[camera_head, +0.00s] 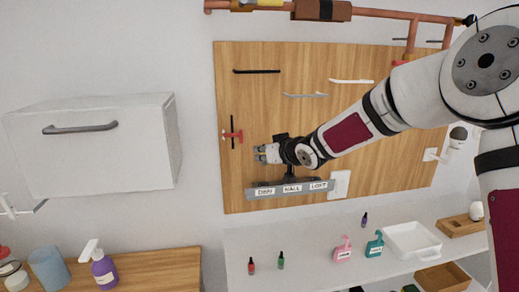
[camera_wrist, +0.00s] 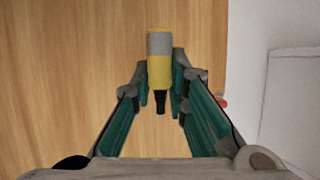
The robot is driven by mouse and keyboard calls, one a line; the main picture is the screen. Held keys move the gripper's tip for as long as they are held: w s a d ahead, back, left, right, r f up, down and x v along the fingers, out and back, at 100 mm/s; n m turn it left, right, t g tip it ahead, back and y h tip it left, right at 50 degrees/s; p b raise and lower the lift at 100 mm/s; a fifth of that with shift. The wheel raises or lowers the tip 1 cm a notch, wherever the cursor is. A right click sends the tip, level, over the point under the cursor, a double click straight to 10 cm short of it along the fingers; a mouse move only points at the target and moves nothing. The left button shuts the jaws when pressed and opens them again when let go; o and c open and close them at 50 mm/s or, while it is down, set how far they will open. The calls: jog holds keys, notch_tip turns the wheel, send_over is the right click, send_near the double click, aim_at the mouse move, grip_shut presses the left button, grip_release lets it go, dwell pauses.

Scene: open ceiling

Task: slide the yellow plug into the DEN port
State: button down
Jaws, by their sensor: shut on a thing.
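The yellow plug (camera_wrist: 159,70) has a grey band and a dark tail end. It is between the fingertips of my gripper (camera_wrist: 160,88), which is shut on it, in front of the wooden board. In the head view my gripper (camera_head: 262,153) points left, just above the grey port strip (camera_head: 290,196). The strip carries white labels: DEN (camera_head: 265,191) at the left, HALL in the middle and LOFT at the right. The port openings cannot be made out in either view.
A red-handled fitting (camera_head: 233,136) is on the wooden board (camera_head: 245,100), left of my gripper. A white cabinet (camera_head: 95,150) hangs further left. A white plate (camera_head: 340,184) is right of the strip. Small bottles stand on the white shelf (camera_head: 310,268) below.

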dwell(0.4)
jog(key=shift+f+b, duration=0.8)
jog(key=shift+f, duration=2.05)
jog(key=shift+f+b, duration=0.45)
jog(key=shift+f, duration=0.95)
jog(key=c, duration=1.5)
grip_release()
jog(key=v, duration=1.2)
jog(key=shift+r, duration=0.1)
